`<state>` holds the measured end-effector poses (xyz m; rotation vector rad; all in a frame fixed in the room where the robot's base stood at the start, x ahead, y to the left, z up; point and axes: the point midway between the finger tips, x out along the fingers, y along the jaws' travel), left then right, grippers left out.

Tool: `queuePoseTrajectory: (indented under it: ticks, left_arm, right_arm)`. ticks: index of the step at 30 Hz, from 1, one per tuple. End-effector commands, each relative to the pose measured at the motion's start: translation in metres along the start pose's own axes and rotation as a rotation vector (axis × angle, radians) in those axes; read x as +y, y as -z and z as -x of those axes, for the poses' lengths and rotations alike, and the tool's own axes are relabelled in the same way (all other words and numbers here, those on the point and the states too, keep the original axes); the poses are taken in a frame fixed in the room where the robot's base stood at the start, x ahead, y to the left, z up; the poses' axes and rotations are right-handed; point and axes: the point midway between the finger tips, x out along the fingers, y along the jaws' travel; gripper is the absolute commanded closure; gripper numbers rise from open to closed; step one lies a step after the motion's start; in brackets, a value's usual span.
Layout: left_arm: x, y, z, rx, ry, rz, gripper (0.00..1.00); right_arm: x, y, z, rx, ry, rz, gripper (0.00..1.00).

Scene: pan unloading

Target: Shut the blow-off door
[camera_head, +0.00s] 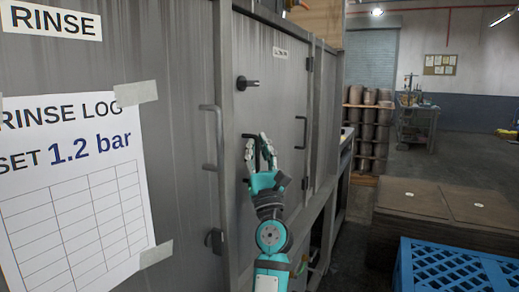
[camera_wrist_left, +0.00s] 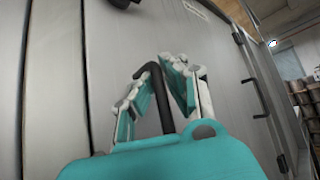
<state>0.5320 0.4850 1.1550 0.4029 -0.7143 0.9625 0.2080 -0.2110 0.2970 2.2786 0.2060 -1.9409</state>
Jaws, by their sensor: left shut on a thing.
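The grey metal door (camera_head: 278,95) with a small label near its top is on the machine front, mid-left in the head view. It also fills the middle of the left wrist view (camera_wrist_left: 225,75). It looks nearly in line with the frame; I cannot tell if a small gap is left. My left gripper (camera_head: 259,148) is at the door's left side, its two fingers on either side of a black bar handle. The left wrist view shows this black handle (camera_wrist_left: 152,85) between the finger pads, shut on it. My right gripper is not in view.
A black knob latch (camera_head: 247,83) sticks out above the gripper. A rinse panel with a paper log (camera_head: 75,190) and a grey bar handle (camera_head: 211,135) is at left. A blue crate (camera_head: 455,268) and brown boxes (camera_head: 440,215) stand at right. Open floor lies beyond.

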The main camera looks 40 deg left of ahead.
Motion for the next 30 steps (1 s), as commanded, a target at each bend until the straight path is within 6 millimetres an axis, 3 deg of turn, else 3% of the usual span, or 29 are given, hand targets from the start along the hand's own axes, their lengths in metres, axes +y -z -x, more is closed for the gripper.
queuePoseTrajectory:
  ticks: [13,17,30]
  left_arm:
    - [0.0053,0.0066,-0.0027,0.008,-0.006,0.008,1.00]
    - [0.0053,0.0061,-0.0030,0.007,-0.006,0.008,0.79]
    - [0.0036,0.0044,-0.0032,0.004,-0.002,0.007,0.79]
  right_arm:
    - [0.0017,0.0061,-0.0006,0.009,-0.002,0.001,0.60]
    - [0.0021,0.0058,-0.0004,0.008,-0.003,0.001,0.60]
    - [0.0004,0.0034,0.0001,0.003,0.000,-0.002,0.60]
